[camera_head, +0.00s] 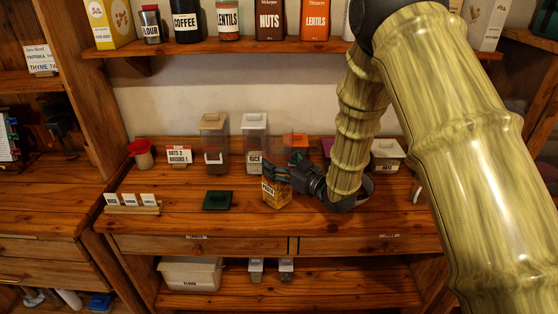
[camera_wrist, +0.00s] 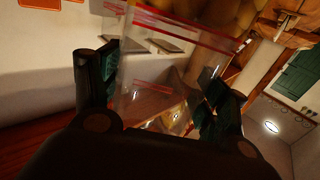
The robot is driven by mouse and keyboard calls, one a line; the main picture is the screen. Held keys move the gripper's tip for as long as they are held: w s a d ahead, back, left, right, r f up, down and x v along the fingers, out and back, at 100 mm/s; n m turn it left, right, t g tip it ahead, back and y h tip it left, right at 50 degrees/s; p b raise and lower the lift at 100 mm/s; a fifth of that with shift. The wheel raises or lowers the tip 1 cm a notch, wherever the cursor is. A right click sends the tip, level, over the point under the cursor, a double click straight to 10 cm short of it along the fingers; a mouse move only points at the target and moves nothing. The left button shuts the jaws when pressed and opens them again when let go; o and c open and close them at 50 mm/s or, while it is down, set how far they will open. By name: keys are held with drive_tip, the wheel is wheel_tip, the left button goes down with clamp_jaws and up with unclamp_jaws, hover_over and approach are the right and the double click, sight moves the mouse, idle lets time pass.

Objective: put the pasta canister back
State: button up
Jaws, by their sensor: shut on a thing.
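My gripper (camera_head: 288,173) is shut on a clear canister with pasta-coloured contents, the pasta canister (camera_head: 275,194), at the middle of the counter. Its small label is hard to read. In the wrist view the canister's clear wall (camera_wrist: 150,100), with red bands, lies between the two dark fingers (camera_wrist: 160,88). It looks tilted there. Whether its base touches the counter I cannot tell. A dark green square lid (camera_head: 217,200) lies flat on the counter to the left of the canister; a green panel shows in the wrist view (camera_wrist: 300,78).
Behind stand a brown-lidded clear canister (camera_head: 214,150) and a white-lidded rice canister (camera_head: 254,150). An orange item (camera_head: 297,141) is close behind my gripper. A white-lidded container (camera_head: 388,153) stands right. The upper shelf (camera_head: 180,47) holds labelled tins.

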drive_tip(key=shift+f, duration=0.15)
drive_tip(key=o, duration=1.6)
drive_tip(key=shift+c, duration=0.2)
drive_tip(key=shift+s+d, duration=0.1)
drive_tip(key=shift+d, duration=0.05)
drive_tip(key=b+v, duration=0.4)
drive_tip(key=v, duration=0.7)
drive_tip(key=shift+s+d, duration=0.2)
drive_tip(key=shift+s, duration=0.1)
